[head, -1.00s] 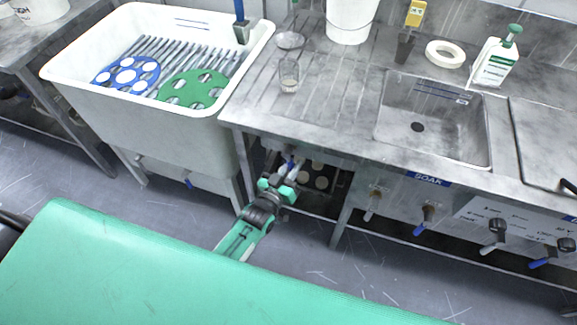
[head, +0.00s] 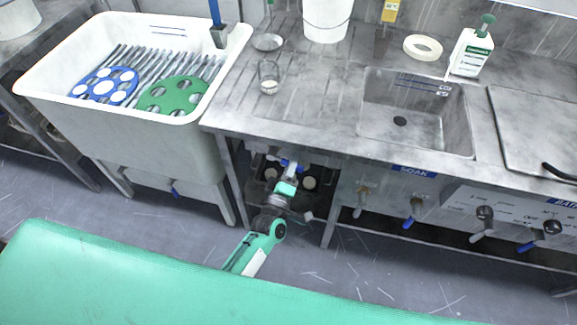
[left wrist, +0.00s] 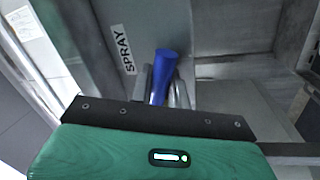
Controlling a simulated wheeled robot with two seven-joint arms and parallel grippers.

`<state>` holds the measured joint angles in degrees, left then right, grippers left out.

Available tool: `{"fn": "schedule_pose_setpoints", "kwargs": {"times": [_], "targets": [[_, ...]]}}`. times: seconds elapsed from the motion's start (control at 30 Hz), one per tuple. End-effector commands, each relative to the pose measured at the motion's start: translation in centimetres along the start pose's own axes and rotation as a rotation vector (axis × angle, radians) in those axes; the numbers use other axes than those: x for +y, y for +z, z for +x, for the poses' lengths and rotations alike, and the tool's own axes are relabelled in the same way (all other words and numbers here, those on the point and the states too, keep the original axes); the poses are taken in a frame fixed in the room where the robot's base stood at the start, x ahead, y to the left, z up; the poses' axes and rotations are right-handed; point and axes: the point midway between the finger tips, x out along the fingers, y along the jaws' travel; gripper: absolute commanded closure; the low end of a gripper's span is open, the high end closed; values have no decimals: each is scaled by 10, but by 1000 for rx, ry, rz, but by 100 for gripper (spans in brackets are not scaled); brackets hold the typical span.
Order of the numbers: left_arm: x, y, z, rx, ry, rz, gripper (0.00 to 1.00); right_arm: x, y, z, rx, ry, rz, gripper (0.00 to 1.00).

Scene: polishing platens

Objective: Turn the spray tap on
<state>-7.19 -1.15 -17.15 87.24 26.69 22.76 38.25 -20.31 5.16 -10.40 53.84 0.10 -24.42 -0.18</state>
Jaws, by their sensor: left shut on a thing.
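The blue handle of the spray tap (left wrist: 166,66) stands between the fingers of my left gripper in the left wrist view, beside a white SPRAY label (left wrist: 121,50) on a grey metal panel. My left gripper (left wrist: 164,90) is shut on this handle. In the head view my left gripper (head: 289,170) is under the front edge of the steel bench, at the opening left of the SOAK panel. There the tap is mostly hidden by the gripper, with only a bit of blue showing. My right gripper is in neither view.
A white tub (head: 160,135) with blue and green discs stands left of the opening. The steel bench (head: 310,125) has a sink. Other taps, one with a blue lever (head: 411,215), hang on the front panel to the right. A green surface (head: 150,285) fills the near foreground.

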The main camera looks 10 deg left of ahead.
Motion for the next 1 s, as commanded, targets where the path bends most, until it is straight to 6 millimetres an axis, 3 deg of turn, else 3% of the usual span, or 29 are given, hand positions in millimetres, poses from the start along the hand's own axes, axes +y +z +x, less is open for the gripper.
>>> {"fn": "schedule_pose_setpoints", "kwargs": {"times": [0.4, 0.7, 1.0], "targets": [[13, -2, 2, 42, -1, -208, 100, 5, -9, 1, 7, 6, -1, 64], [15, -2, 3, 49, 0, -243, 100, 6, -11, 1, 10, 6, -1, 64], [15, -2, 3, 49, 0, -242, 100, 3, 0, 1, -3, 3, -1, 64]]}}
